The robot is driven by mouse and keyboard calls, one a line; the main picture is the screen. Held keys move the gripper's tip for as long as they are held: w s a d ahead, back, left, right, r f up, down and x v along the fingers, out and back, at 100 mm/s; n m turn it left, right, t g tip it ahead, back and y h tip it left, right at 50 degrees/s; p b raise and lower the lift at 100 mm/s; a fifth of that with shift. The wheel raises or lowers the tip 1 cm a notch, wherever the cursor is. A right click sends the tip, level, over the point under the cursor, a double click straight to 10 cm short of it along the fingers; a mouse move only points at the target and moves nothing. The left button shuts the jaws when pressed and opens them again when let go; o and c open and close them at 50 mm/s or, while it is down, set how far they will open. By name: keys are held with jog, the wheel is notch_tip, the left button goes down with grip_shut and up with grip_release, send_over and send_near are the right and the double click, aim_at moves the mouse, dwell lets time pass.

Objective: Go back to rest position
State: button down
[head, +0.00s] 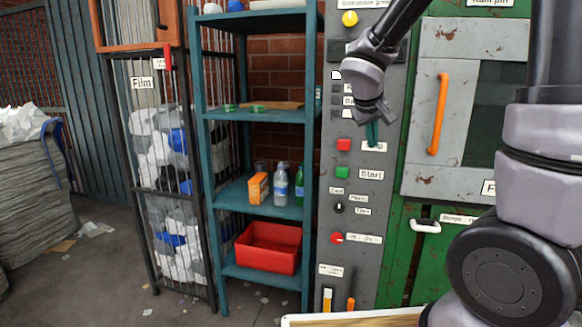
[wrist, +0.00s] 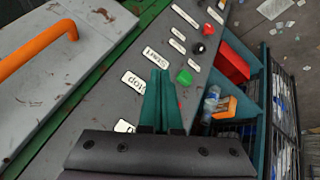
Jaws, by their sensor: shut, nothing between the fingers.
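My gripper (head: 372,134) hangs in front of the grey control panel (head: 353,258) in the head view, close to the "Stop" label. In the wrist view the teal fingers of my gripper (wrist: 158,84) are together with nothing between them, pointing toward the panel near the "Start" and "Stop" labels. The red button (head: 344,145) and the green button (head: 342,172) sit left of those labels. The green button also shows in the wrist view (wrist: 184,77), just right of the fingertips. Whether the fingers touch the panel cannot be told.
A teal shelf (head: 262,210) left of the panel holds bottles, an orange carton (head: 258,188) and a red bin (head: 267,248). A green machine with an orange handle (head: 438,114) stands right. A film cage (head: 142,97) stands further left. A board edge (head: 350,319) shows at the bottom.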

jog(key=s+r+m+y, duration=0.3)
jog(key=s+r, duration=0.2)
jog(key=s, duration=0.5)
jog(key=s+r+m+t+y, duration=0.1)
jog(key=s+r, duration=0.4)
jog(key=s, duration=0.5)
jog(key=shift+s+m+y, duration=0.2)
jog(key=shift+m+y, duration=0.7)
jog(key=shift+m, duration=0.2)
